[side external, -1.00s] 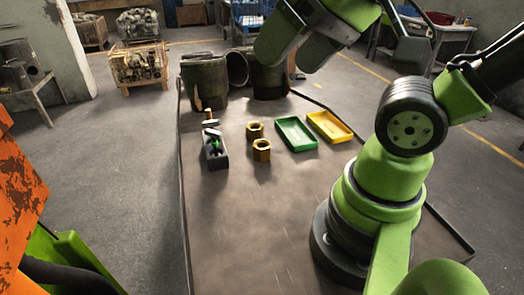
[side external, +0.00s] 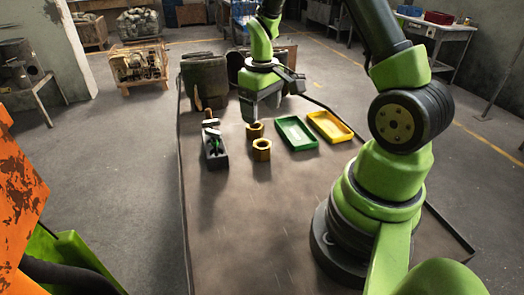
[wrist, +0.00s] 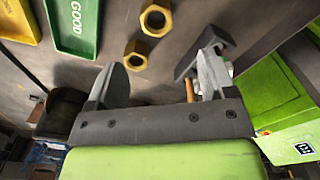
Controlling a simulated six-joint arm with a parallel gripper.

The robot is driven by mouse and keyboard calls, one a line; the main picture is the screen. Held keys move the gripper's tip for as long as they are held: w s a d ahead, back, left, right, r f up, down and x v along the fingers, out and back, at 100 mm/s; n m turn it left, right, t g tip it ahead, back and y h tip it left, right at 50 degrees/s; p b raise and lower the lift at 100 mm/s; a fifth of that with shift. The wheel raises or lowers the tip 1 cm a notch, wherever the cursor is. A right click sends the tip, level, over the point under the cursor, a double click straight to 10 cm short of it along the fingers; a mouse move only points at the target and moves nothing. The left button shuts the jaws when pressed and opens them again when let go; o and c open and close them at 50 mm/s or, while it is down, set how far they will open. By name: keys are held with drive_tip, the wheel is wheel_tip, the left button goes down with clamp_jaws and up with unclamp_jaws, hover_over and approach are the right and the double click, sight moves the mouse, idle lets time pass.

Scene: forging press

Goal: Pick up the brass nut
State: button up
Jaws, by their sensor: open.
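Two brass hex nuts stand on the dark table. The rear nut (side external: 255,130) and the front nut (side external: 262,150) are close together, left of the green tray. Both show in the wrist view, one nearer my fingers (wrist: 136,61) and one at the top edge (wrist: 155,31). My gripper (side external: 256,113) is above and behind the nuts, by the rear one. In the wrist view its two fingers (wrist: 162,78) are spread apart with nothing between them. The rear nut lies just beyond the fingertips, not between them. My gripper hides part of the table behind it.
A green tray (side external: 283,123) marked GOOD in the wrist view and a yellow tray (side external: 345,136) lie right of the nuts. A dark block holder (side external: 216,162) with a wooden-handled tool is to their left. Dark drums (side external: 204,78) stand behind. The front table is clear.

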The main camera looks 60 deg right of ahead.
hover_over(263, 144)
drive_tip(key=a, duration=0.2)
drive_tip(key=f, duration=0.5)
drive_tip(key=shift+s+d, duration=0.2)
drive_tip(key=shift+s, duration=0.15)
drive_tip(key=shift+f, duration=3.05)
drive_tip(key=c, duration=1.3)
